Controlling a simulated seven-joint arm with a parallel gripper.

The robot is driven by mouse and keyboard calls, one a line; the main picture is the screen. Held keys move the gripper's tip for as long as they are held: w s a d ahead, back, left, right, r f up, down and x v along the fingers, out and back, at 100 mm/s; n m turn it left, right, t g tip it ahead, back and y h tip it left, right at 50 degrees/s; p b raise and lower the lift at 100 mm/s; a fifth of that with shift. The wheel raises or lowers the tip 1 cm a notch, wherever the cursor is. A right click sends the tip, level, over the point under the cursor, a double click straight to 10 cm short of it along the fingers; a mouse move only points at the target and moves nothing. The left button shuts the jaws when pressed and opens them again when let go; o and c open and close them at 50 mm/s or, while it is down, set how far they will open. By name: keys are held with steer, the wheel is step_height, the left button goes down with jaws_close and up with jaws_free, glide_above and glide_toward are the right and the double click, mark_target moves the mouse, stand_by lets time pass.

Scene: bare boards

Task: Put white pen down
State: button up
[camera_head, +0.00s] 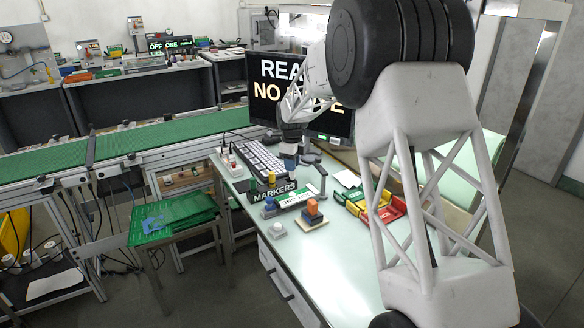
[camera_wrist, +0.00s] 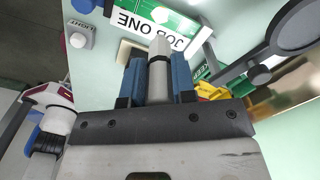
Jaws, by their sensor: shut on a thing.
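The white pen (camera_wrist: 158,75) has a dark band and stands between the two blue fingers of my gripper (camera_wrist: 158,88) in the wrist view. The fingers are shut on it, and its tip points away from the wrist. In the head view my gripper (camera_head: 290,143) hangs over the far part of the pale desk, near the keyboard and monitor. The pen is too small to make out there. A dark block labelled MARKERS (camera_head: 274,193) stands on the desk nearer the camera, with coloured pieces at its back.
A JOB ONE sign (camera_wrist: 150,22) and a LIGHT button base (camera_wrist: 80,34) lie beyond the fingers. A dark round-headed stand (camera_wrist: 290,30) is at right. The keyboard (camera_head: 258,158), monitor (camera_head: 282,92) and coloured bins (camera_head: 385,207) stand around the desk. The near desktop (camera_head: 335,255) is clear.

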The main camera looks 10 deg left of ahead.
steer(key=shift+w, duration=0.1)
stand_by(0.6)
steer(key=w+a, duration=0.3)
steer(key=w, duration=0.6)
steer(key=shift+w+a+f, duration=0.15)
steer(key=shift+w+a, duration=0.2)
step_height(320, 180, down, 6)
steer(key=shift+f, duration=0.15)
stand_by(0.4)
steer(key=shift+f, duration=1.9)
steer(key=shift+f, duration=0.15)
steer(key=o, duration=0.9)
